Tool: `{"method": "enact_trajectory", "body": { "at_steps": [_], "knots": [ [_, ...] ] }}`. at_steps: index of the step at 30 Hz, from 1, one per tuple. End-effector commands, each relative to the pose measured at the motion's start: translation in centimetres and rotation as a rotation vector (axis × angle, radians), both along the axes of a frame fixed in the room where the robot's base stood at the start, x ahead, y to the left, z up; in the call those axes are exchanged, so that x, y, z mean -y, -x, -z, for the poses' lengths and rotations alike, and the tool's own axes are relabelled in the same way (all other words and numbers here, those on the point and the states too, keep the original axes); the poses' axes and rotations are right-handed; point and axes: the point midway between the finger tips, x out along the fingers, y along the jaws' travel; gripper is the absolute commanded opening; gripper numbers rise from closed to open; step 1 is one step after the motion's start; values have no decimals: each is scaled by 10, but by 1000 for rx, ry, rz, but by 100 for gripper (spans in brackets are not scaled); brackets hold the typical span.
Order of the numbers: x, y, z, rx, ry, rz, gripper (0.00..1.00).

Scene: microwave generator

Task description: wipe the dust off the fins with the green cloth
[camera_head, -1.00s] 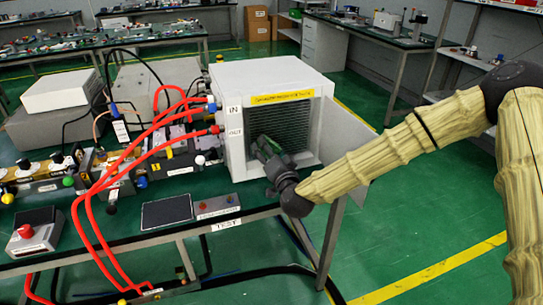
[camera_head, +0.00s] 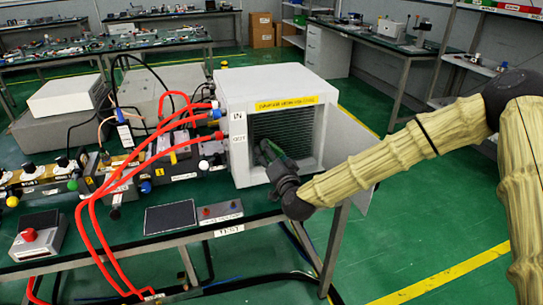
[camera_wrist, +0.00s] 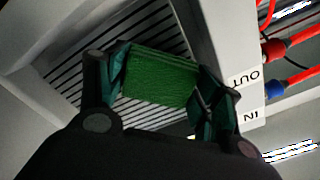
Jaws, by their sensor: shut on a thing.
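The fins (camera_head: 293,131) are a dark slatted panel in the front of a white box (camera_head: 262,85) marked IN and OUT. In the wrist view the fins (camera_wrist: 75,75) show as slanted slats. My gripper (camera_head: 268,155) is at the lower left part of the fins. The green cloth (camera_wrist: 160,78) is folded between its two fingers, which are shut on it. The cloth lies in front of the fins; I cannot tell whether it touches them. My gripper hides part of the fins. I cannot make out dust.
Red hoses (camera_head: 150,150) run to the box's left side. A grey panel (camera_head: 352,190) stands at its right. A dark pad (camera_head: 170,217) and a red-button box (camera_head: 38,237) lie on the green bench. Open floor (camera_head: 430,235) is at the right.

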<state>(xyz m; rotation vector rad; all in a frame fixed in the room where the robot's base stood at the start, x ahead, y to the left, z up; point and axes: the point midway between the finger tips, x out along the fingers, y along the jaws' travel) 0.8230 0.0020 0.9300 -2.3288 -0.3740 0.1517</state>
Motion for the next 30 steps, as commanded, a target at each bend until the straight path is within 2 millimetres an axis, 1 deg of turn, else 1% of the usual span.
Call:
{"method": "enact_trajectory", "body": {
  "at_steps": [30],
  "knots": [
    [-5, -15, 0, 0, 0, 0, 47]
  ]
}}
